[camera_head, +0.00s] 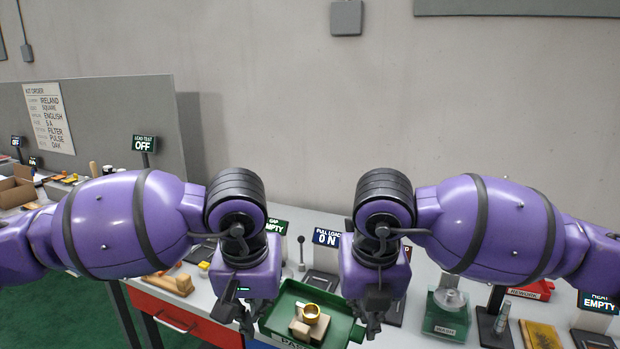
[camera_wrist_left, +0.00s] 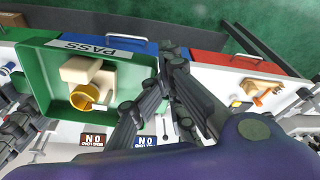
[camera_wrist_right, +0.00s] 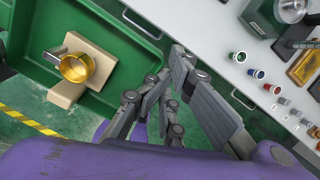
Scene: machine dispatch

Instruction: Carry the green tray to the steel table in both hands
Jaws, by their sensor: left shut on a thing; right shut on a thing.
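The green tray (camera_head: 290,294) is in front of me, near the front edge of the bench. It also shows in the left wrist view (camera_wrist_left: 38,62) and the right wrist view (camera_wrist_right: 103,103), with a PASS label on one side. A gold ring-shaped part (camera_head: 311,313) and beige blocks (camera_head: 299,328) lie in it. My left gripper (camera_head: 248,322) is shut on the tray's left wall, and my right gripper (camera_head: 372,322) is shut on its right wall. The fingertips are partly hidden. I cannot tell whether the tray touches the bench. I cannot make out which surface is the steel table.
The white bench (camera_head: 420,289) has red (camera_head: 185,318) and blue drawers below. A green-based device (camera_head: 447,310), a yellow-brown block (camera_head: 540,335) and sign posts stand at right. A wooden piece (camera_head: 172,283) lies at left. Green floor (camera_head: 65,315) is open at lower left.

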